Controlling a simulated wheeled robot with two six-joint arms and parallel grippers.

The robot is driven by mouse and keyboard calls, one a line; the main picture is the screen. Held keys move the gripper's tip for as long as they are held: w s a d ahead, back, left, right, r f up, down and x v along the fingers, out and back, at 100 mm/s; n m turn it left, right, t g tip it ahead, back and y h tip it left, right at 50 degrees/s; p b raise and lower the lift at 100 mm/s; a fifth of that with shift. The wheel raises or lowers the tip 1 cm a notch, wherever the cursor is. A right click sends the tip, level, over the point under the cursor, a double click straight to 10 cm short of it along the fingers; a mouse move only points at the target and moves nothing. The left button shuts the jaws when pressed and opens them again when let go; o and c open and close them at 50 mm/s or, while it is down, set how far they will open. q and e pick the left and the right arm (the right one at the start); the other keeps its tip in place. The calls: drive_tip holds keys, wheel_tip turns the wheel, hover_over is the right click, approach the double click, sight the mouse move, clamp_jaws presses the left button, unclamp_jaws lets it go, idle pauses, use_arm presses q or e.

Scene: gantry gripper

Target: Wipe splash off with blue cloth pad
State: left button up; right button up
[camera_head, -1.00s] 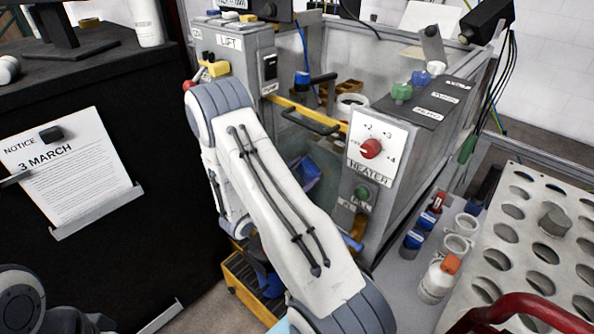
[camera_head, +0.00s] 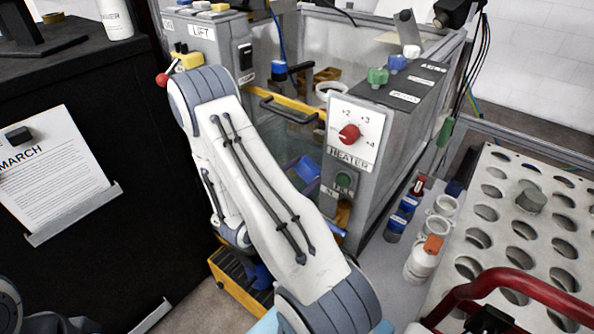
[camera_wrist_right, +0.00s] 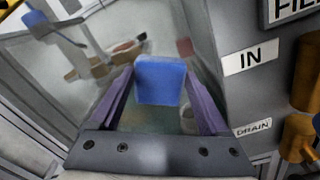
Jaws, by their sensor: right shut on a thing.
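The blue cloth pad (camera_wrist_right: 160,80) is held between the two purple fingers of my right gripper (camera_wrist_right: 161,92) in the right wrist view. In the head view the blue pad (camera_head: 308,168) shows past my white right arm, low in front of the tank's clear front panel (camera_head: 300,132). The arm hides most of the wrist and gripper there. The pad faces the clear panel in the wrist view; I cannot tell whether it touches. I cannot make out a splash clearly in either view. My left gripper is not in view.
The heater box (camera_head: 352,140) with a red knob stands right of the panel, and the lift box (camera_head: 210,45) left of it. A yellow rail with a dark handle (camera_head: 290,108) crosses above. Bottles and a rack with holes (camera_head: 520,225) stand to the right.

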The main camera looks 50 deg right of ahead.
drive_tip(key=shift+s, duration=0.8)
drive_tip(key=shift+a, duration=0.1)
drive_tip(key=shift+a, duration=1.55)
drive_tip(key=shift+s+a, duration=0.2)
drive_tip(key=shift+a, duration=1.15)
drive_tip(key=a, duration=0.3)
drive_tip(key=shift+s, duration=0.1)
